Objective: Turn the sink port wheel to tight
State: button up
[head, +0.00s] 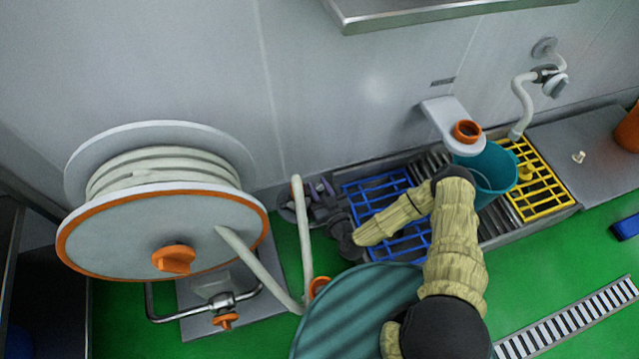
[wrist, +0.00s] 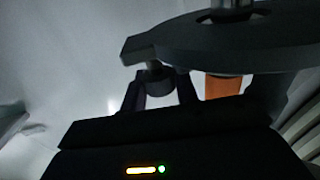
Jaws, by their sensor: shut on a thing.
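The sink port wheel shows in the wrist view as a dark grey disc (wrist: 235,45) across the upper right. A short grey handle (wrist: 148,70) hangs from its left rim. My gripper (wrist: 157,88) has one finger on each side of this handle and is shut on it. In the head view my gripper (head: 319,190) is low by the wall, between the hose reel and the blue grate. The wheel is hard to make out there, among the dark shapes of my gripper and wrist. The wheel's marking and how tight it is cannot be read.
A big hose reel (head: 150,235) with an orange rim stands left, its pale hose (head: 262,265) running close to my gripper. A blue grate (head: 385,190), a teal bucket (head: 490,170) and a yellow grate (head: 545,195) lie right. A steel shelf edge (head: 440,12) juts out above.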

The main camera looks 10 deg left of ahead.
dwell(0.4)
jog(key=o, duration=1)
jog(key=shift+c, duration=0.2)
